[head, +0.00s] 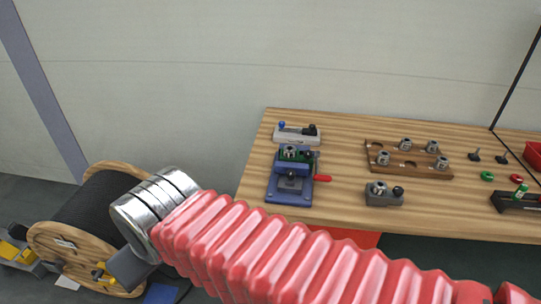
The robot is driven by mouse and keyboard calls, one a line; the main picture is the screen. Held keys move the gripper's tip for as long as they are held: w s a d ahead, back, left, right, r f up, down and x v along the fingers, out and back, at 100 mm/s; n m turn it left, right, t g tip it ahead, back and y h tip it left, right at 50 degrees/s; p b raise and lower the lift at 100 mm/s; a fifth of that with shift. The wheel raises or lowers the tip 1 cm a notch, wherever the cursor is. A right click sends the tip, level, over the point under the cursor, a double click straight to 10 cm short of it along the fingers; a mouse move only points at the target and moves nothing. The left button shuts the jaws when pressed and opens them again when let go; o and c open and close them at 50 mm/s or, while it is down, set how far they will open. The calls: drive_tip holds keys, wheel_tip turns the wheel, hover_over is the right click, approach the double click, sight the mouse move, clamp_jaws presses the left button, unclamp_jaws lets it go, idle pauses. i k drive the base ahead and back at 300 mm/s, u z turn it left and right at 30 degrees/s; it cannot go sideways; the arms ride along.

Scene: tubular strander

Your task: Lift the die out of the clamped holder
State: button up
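A blue clamp (289,192) with a red handle (322,178) stands near the left end of the wooden bench. A dark green holder (306,155) sits at its back, and a small silver die (290,152) stands upright in it. My gripper (108,272) is at the lower left, beyond the silver wrist, in front of the cable reel and well away from the clamp. Its fingers are small and partly hidden, so I cannot tell how far they are apart.
A grey block (298,136) with blue and black knobs is behind the clamp. A wooden rack (425,168) with several silver dies and another grey fixture (383,199) are to the right. The wooden reel (62,250) stands by my gripper. My red arm crosses in front of the bench.

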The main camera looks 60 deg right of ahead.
sight(289, 150)
drive_tip(key=u, duration=0.6)
drive_tip(key=k, duration=1.5)
drive_tip(key=z, duration=0.6)
drive_tip(key=i, duration=1)
drive_tip(key=z, duration=0.1)
